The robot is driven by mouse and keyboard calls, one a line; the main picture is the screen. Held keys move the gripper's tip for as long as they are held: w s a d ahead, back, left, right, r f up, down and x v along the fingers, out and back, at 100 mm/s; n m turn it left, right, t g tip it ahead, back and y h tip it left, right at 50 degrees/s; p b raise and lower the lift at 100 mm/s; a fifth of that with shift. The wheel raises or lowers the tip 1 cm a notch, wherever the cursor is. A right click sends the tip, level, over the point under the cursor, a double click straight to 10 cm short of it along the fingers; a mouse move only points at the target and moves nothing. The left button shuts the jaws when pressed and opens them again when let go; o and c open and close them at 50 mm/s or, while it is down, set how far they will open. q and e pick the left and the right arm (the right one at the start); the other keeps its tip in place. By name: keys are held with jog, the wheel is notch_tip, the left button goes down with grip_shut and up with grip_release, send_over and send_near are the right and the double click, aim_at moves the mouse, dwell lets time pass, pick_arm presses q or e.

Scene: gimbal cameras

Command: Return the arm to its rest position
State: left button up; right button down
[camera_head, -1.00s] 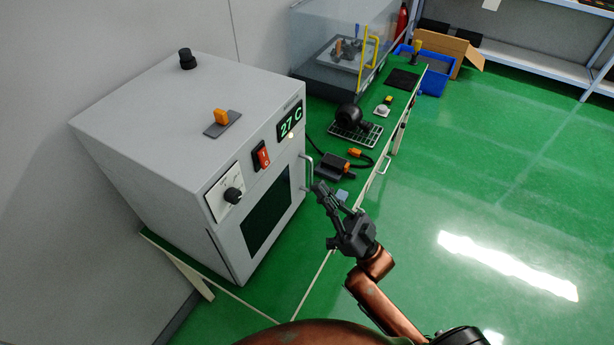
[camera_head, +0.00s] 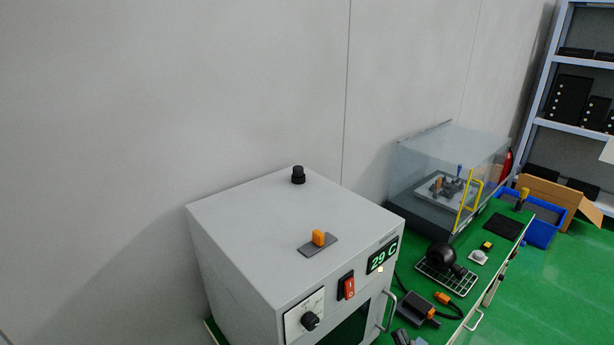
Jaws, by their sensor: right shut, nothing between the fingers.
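Only the dark fingertips of my right gripper (camera_head: 402,337) show, at the bottom edge of the head view. They are shut and hold nothing, just right of the oven's door handle (camera_head: 387,312); I cannot tell whether they touch it. The rest of the right arm is below the frame. My left arm and gripper are not in view. The grey oven (camera_head: 250,245) stands at the lower middle. Its display (camera_head: 383,257) reads 29 C, and its red switch (camera_head: 347,287) and black dial (camera_head: 310,320) face front.
Right of the oven, the green bench holds a dark device with an orange connector (camera_head: 418,307), a black round tool on a wire rack (camera_head: 441,262) and a clear enclosure (camera_head: 432,180) with a yellow handle. A blue bin (camera_head: 540,233), cardboard box (camera_head: 556,197) and shelving (camera_head: 570,130) stand beyond. Green floor lies right.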

jog(key=s+d+f+m+g+h, duration=0.15)
jog(key=d+f+g+h, duration=0.3)
jog(key=f, duration=0.75)
jog(key=d+f+m+g+h, duration=0.2)
jog(key=d+f+g+h, duration=0.25)
jog(key=f, duration=0.85)
jog(key=s+d+f+g+h, duration=0.1)
jog(key=s+d+f+g, duration=0.1)
jog(key=s+f+g, duration=0.65)
jog(key=s+d+f+g+h, duration=0.15)
jog(key=s+f, duration=0.45)
jog(key=s, duration=0.7)
jog(key=s+a+f+g, duration=0.1)
jog(key=s+f, duration=0.1)
jog(key=f, duration=1.3)
jog(key=s+f+g, duration=0.1)
jog(key=s+f, duration=0.1)
jog(key=f, duration=1.3)
jog(key=s+f, duration=1.6)
jog(key=s, duration=0.2)
jog(key=shift+s+n+g+y, duration=0.4)
jog(key=shift+n+y, duration=0.05)
